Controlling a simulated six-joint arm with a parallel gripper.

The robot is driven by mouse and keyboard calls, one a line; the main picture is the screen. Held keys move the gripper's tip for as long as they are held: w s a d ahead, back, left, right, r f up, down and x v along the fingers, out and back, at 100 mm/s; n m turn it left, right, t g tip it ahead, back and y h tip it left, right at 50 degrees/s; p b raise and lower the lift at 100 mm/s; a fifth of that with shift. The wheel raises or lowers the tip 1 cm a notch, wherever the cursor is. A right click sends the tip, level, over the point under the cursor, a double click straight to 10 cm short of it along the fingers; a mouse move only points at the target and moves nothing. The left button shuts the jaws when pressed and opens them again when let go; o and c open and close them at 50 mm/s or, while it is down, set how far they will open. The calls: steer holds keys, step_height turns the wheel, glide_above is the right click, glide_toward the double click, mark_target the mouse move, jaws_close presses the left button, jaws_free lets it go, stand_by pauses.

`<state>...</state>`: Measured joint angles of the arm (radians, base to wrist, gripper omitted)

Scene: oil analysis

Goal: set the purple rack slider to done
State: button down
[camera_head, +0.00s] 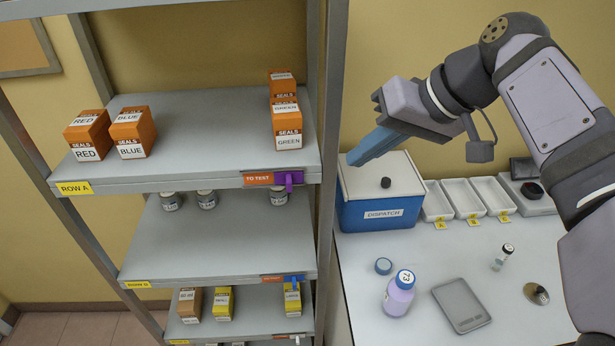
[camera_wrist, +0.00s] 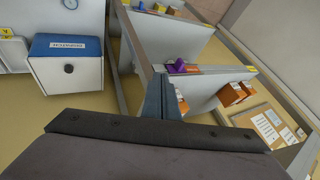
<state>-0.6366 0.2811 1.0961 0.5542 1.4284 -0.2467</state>
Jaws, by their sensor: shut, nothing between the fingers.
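The purple rack slider (camera_head: 289,181) sits at the right end of the front edge of the top shelf, row A. An orange label reading TO TEST (camera_head: 260,179) shows just left of it. The slider also shows in the wrist view (camera_wrist: 178,67), beyond my fingertips. My gripper (camera_head: 354,160) is shut and empty, its blue fingers pointing down-left over the dispatch box, to the right of the slider and apart from it. In the wrist view my fingers (camera_wrist: 163,97) reach up from the bottom centre.
A rack post (camera_head: 328,120) stands between my gripper and the slider. The top shelf holds orange seal boxes (camera_head: 132,132). A blue slider (camera_head: 292,279) is on the shelf below. The dispatch box (camera_head: 380,192), a purple-filled bottle (camera_head: 398,294) and white trays (camera_head: 462,198) stand on the right table.

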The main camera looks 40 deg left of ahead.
mark_target(289, 182)
steer(key=p+x, duration=0.2)
steer(key=x, duration=0.7)
steer(key=shift+a, duration=0.1)
steer(key=s+a+p, duration=0.2)
steer(key=a, duration=0.1)
steer(key=shift+s+a+f+p, duration=0.1)
steer(key=shift+s+f+p, duration=0.3)
steer(key=s+a, duration=0.4)
steer(key=shift+s+a, duration=0.25)
steer(key=shift+s, duration=0.05)
